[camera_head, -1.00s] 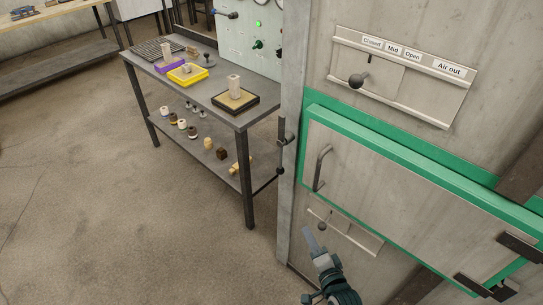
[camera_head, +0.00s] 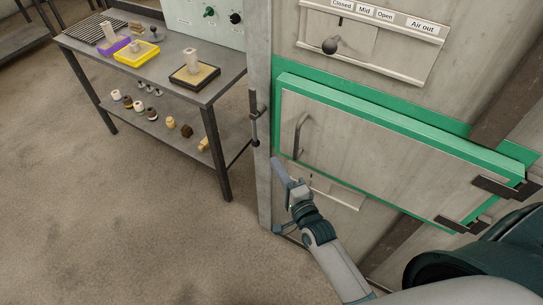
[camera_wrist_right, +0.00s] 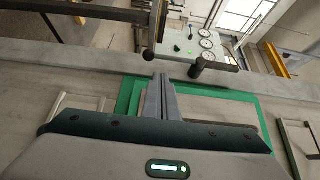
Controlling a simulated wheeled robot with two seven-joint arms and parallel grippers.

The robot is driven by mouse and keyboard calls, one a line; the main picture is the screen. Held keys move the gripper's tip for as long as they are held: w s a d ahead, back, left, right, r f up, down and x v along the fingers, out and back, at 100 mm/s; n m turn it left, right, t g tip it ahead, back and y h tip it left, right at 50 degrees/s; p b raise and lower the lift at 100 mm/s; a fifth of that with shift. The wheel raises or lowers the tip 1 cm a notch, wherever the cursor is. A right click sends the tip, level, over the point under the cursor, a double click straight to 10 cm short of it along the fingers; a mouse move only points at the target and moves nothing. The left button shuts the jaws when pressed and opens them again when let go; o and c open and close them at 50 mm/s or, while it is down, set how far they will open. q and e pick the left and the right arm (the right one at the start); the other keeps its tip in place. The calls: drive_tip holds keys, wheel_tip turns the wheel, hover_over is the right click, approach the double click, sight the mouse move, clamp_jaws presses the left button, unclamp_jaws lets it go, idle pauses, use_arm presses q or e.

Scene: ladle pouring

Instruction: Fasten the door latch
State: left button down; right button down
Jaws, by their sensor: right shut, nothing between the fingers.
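The door (camera_head: 380,150) is a grey panel with a green frame and a bent metal handle (camera_head: 300,135) near its left end. It looks closed or nearly so; I cannot tell exactly. The latch (camera_head: 254,112) is a dark lever on the post left of the door, hanging down to a ball end. A ball-ended bar of the latch (camera_wrist_right: 150,28) shows beyond my fingertips in the right wrist view. My right gripper (camera_head: 279,170) is shut and empty, pointing up, below the latch and just left of the handle's lower end, apart from the latch. My left gripper is out of view.
A small sliding hatch (camera_head: 335,190) is below the door and a labelled slider panel (camera_head: 370,42) above it. Dark hinges (camera_head: 505,188) are at the door's right. A workbench (camera_head: 205,93) with trays and small parts stands left. The floor between is clear.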

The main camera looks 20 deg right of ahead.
drive_tip(key=w+p, duration=0.2)
drive_tip(key=w, duration=0.7)
drive_tip(key=shift+w+a, duration=0.25)
drive_tip(key=shift+a, duration=0.1)
drive_tip(key=shift+w+a+f+b, duration=0.1)
drive_tip(key=shift+w+b, duration=0.05)
drive_tip(key=shift+b, duration=0.5)
